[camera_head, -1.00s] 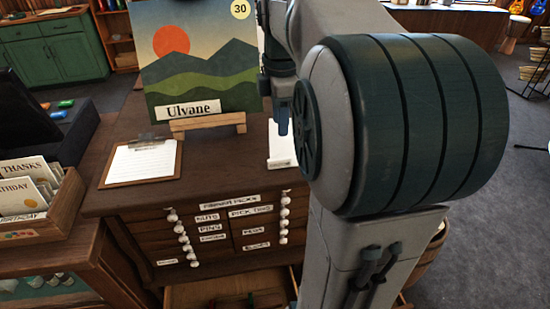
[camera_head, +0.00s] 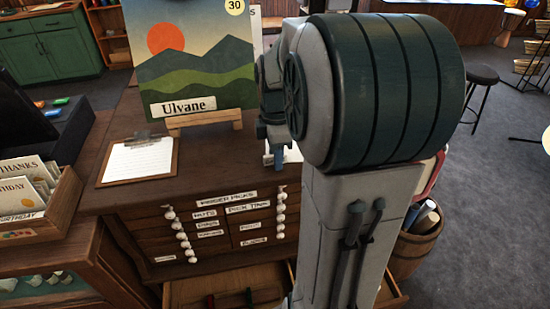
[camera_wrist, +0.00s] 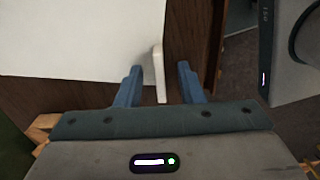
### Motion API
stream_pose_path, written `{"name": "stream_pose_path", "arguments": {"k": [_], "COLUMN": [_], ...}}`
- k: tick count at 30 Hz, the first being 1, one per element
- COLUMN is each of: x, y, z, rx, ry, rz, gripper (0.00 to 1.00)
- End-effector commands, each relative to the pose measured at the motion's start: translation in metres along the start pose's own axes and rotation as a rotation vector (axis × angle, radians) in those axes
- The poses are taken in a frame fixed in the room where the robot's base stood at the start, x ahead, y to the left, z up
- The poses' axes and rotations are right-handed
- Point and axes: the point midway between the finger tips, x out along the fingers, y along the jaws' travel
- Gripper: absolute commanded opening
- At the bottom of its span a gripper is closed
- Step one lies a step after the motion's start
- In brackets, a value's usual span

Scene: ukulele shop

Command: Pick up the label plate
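A thin white plate (camera_wrist: 159,82), seen nearly edge-on, stands between the fingers of my gripper (camera_wrist: 158,68) in the wrist view. I take it to be the label plate. The fingers are apart, with visible gaps on both sides of it. In the head view my gripper (camera_head: 275,155) points down at the right of the cabinet top, and a bit of the white plate (camera_head: 292,155) shows beside it. My arm hides most of it. Another white label reading "Ulvane" (camera_head: 189,107) sits on the landscape picture (camera_head: 196,73).
The picture leans on a wooden easel (camera_head: 205,121) on the cabinet. A clipboard (camera_head: 138,160) lies left of my gripper. A card box (camera_head: 57,205) stands farther left. A lower drawer (camera_head: 230,290) is open. A barrel (camera_head: 415,248) stands right of the cabinet.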

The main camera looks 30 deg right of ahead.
Motion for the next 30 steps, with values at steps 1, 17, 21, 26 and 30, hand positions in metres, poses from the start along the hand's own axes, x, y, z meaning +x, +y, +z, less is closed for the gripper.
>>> {"name": "stream_pose_path", "arguments": {"k": [1, 17, 21, 26, 30], "x": [0.000, -0.001, -0.007, -0.028, -0.050], "y": [0.000, 0.000, 0.000, 0.001, -0.005], "z": [0.000, 0.000, 0.000, 0.000, 0.016], "rx": [0.000, 0.000, 0.000, 0.000, 0.006], "ry": [0.000, 0.000, -0.001, -0.001, -0.001], "rz": [0.000, 0.000, 0.000, 0.004, 0.004], "gripper": [0.35, 0.00, 0.00, 0.00, 0.00]}}
